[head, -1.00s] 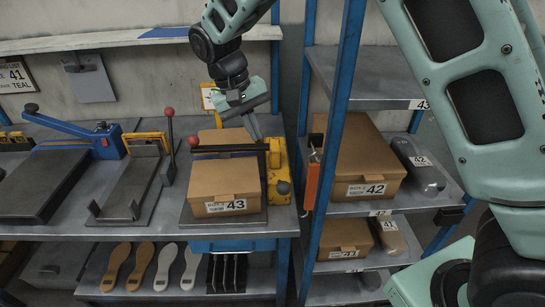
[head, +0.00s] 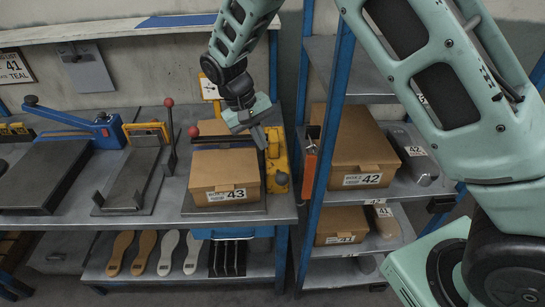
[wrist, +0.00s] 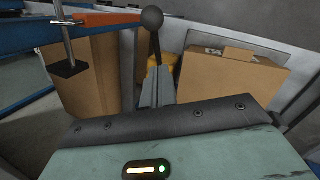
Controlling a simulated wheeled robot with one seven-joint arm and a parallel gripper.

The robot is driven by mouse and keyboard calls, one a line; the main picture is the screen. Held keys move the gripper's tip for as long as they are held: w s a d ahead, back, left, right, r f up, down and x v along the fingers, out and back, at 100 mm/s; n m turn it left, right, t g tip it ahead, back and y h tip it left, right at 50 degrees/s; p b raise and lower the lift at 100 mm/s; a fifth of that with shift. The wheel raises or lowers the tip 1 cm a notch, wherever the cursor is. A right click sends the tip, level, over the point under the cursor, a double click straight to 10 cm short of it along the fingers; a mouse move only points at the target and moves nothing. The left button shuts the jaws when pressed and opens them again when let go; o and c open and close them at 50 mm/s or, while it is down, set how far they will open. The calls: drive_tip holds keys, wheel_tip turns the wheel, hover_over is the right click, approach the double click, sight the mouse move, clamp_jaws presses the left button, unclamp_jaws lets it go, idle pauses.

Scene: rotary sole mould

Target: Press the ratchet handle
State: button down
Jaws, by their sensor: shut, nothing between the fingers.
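A yellow clamp device (head: 277,158) stands at the right side of a cardboard box marked 43 (head: 213,177). A lever with a black ball knob (head: 281,178) is at its front; it also shows in the wrist view (wrist: 152,18). I cannot tell for certain which of the two is the ratchet handle. My gripper (head: 261,142) is shut and empty, pointing down by the yellow device's rear end. In the wrist view its fingers (wrist: 157,88) overlap the lever's base; contact cannot be told.
A blue post (head: 327,130) and an orange-handled clamp (head: 310,163) stand just right of the device. The right shelf holds a box marked 42 (head: 352,160). A second fixture with a red-knobbed lever (head: 168,125) and a blue-armed press (head: 80,123) stand left.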

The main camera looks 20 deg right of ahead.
sight(280, 174)
drive_tip(key=s+d+f+p, duration=0.2)
drive_tip(key=s+f+p, duration=0.1)
drive_tip(key=f, duration=0.2)
drive_tip(key=shift+s+f, duration=0.15)
drive_tip(key=shift+s, duration=0.25)
drive_tip(key=shift+f, duration=0.1)
